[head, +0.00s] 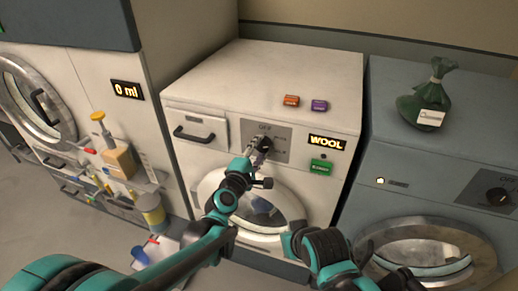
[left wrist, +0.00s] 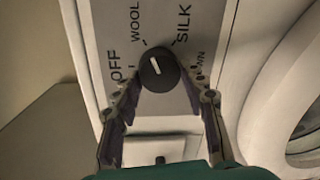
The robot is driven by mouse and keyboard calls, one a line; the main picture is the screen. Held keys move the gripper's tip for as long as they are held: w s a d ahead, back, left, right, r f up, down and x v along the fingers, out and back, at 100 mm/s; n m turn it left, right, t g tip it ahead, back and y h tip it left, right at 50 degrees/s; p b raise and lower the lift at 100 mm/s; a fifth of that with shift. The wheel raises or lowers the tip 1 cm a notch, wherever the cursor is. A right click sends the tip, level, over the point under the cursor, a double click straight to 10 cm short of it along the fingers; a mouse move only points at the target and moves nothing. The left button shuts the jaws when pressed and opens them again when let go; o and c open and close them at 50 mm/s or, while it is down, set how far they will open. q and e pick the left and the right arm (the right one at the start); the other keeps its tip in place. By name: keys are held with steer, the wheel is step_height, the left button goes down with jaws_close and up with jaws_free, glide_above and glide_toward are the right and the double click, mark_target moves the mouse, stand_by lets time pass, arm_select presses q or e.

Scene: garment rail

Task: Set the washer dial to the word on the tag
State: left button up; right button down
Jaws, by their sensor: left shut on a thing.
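The white washer (head: 215,88) stands in the middle of the head view. Its black dial (head: 264,143) is on a grey panel, and a lit display (head: 326,142) beside it reads WOOL. In the left wrist view the dial (left wrist: 158,72) has a white mark, with OFF, WOOL, SILK and a partly hidden word around it. My left gripper (head: 258,154) is shut on the dial, with one finger on each side. A white tag (head: 430,118) hangs on a green tied bag (head: 424,98); its word is too small to read.
A green button (head: 321,167) sits below the display. An orange box (head: 291,101) and a purple box (head: 319,105) lie on the washer's top. A blue-grey machine (head: 400,150) stands at the right. My right arm is low, before the washer door.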

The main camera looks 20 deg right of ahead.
arm_select(q)
steer(key=m, duration=0.5)
steer(key=shift+r, duration=0.1)
steer(key=m, duration=0.2)
steer(key=m+y, duration=0.1)
steer(key=m, duration=0.1)
steer(key=shift+s+d+m+t, duration=0.1)
steer(key=shift+d+m+t, duration=0.05)
steer(key=shift+m+t, duration=0.15)
steer(key=shift+m, duration=0.3)
steer(key=o, duration=1.2)
steer(key=shift+c, duration=0.2)
steer(key=v, duration=1.2)
